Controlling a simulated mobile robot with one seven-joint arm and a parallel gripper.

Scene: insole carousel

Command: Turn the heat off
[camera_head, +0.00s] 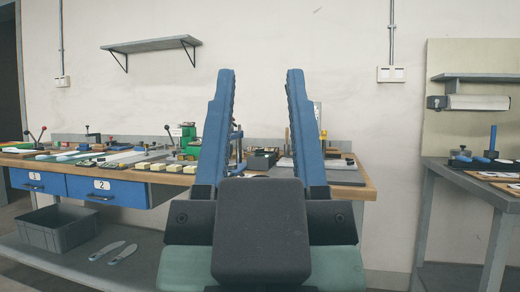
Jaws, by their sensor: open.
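My gripper (261,75) is in the centre foreground with its two long blue fingers upright and wide apart. It is open and nothing shows held between the fingers. Beyond it is a workbench (366,189) with tools on top. I cannot tell which thing controls the heat. A green device (187,138) stands at the back of the bench, left of my left finger. My fingers and the dark gripper body hide part of the bench's middle and right.
Several pale yellow blocks (158,167) lie along the bench's front, above blue drawers marked 1 (37,182) and 2 (104,188). A grey crate (58,229) and two insole-like pieces sit on the lower shelf. A second table (440,166) stands right. Wall boxes (391,74) and shelf (151,44) are behind.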

